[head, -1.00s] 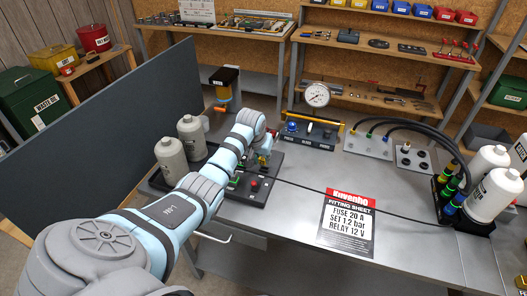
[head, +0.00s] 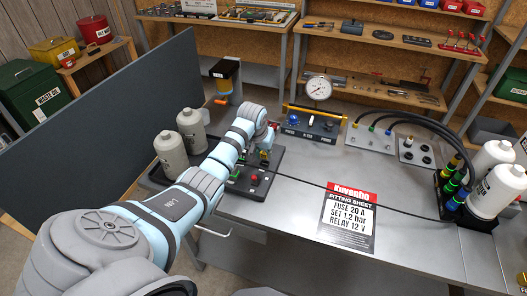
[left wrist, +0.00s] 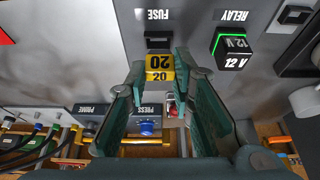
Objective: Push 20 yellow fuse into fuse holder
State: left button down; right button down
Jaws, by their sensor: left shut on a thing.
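The yellow fuse marked 20 (left wrist: 160,67) is between the fingertips of my left gripper (left wrist: 160,75), which is shut on it. The fuse holder (left wrist: 158,42) is a dark slot under the FUSE label, just beyond the fuse in the left wrist view. Part of the slot shows; I cannot tell whether the fuse touches it. In the head view my left gripper (head: 265,153) is over the back of the dark panel (head: 258,187), and its wrist hides much of the slot area. My right gripper is not in view.
A relay marked 12 V (left wrist: 234,46) with a green-lit edge sits beside the fuse holder. A pressure gauge unit (head: 318,90) stands behind the panel. Two grey bottles (head: 171,155) stand left of my arm.

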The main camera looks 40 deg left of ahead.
pick_arm(q)
jog(key=shift+w, duration=0.15)
dwell(0.4)
jog(key=shift+f, duration=0.15)
jog(key=shift+f+b, duration=0.4)
jog(key=shift+f, duration=0.3)
jog(key=shift+f, duration=0.5)
dwell(0.5)
jog(key=c, duration=1.3)
grip_release()
jog(key=shift+r, duration=0.1)
